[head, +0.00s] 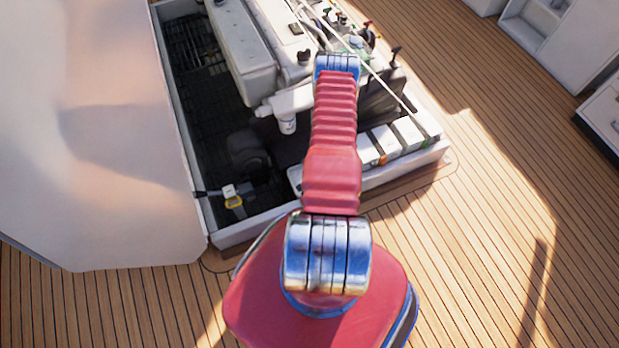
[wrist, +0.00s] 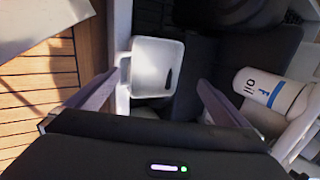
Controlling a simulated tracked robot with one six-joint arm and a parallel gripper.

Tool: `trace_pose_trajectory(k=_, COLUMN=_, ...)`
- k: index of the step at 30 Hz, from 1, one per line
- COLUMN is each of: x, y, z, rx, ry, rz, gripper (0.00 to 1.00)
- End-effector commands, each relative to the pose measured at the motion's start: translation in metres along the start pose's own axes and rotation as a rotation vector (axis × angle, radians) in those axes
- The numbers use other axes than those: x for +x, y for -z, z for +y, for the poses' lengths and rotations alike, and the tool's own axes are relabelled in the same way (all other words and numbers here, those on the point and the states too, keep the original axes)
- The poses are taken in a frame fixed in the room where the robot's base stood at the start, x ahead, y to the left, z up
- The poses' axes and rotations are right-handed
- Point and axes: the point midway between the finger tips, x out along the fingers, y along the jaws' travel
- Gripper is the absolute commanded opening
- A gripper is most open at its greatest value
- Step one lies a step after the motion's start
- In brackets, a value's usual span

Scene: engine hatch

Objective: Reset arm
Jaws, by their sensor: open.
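My red arm reaches over the open engine hatch in the head view, and my gripper is not visible there. In the wrist view my gripper (wrist: 158,80) is open, with its two fingers spread and nothing held between them. A white mug-like container (wrist: 157,54) with a handle on its left shows beyond the fingers, apart from them as far as I can tell. A white bottle (wrist: 268,92) with a blue band and the word "Oil" lies to the right of the right finger.
The engine (head: 243,55) fills much of the hatch. The hatch rim (head: 238,232) and raised white cover (head: 120,130) border it. The wooden deck (head: 490,240) to the right is clear.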

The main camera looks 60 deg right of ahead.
Motion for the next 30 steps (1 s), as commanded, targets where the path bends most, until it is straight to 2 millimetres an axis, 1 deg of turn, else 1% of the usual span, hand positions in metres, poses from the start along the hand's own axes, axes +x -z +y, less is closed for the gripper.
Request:
trace_pose_trajectory(k=13, x=0.000, y=0.000, z=0.000, rx=-0.003, ry=-0.001, rz=0.000, gripper=1.00)
trace_pose_trajectory(k=17, x=0.000, y=0.000, z=0.003, rx=-0.044, ry=-0.009, rz=-0.001, gripper=1.00)
trace_pose_trajectory(k=20, x=0.000, y=-0.001, z=0.014, rx=-0.112, ry=-0.056, rz=-0.006, gripper=1.00)
trace_pose_trajectory(k=23, x=-0.003, y=-0.003, z=0.036, rx=-0.188, ry=-0.133, rz=-0.019, gripper=1.00)
trace_pose_trajectory(k=27, x=-0.015, y=-0.011, z=0.074, rx=-0.282, ry=-0.257, rz=-0.055, gripper=1.00)
trace_pose_trajectory(k=30, x=-0.027, y=-0.013, z=0.090, rx=-0.342, ry=-0.329, rz=-0.081, gripper=1.00)
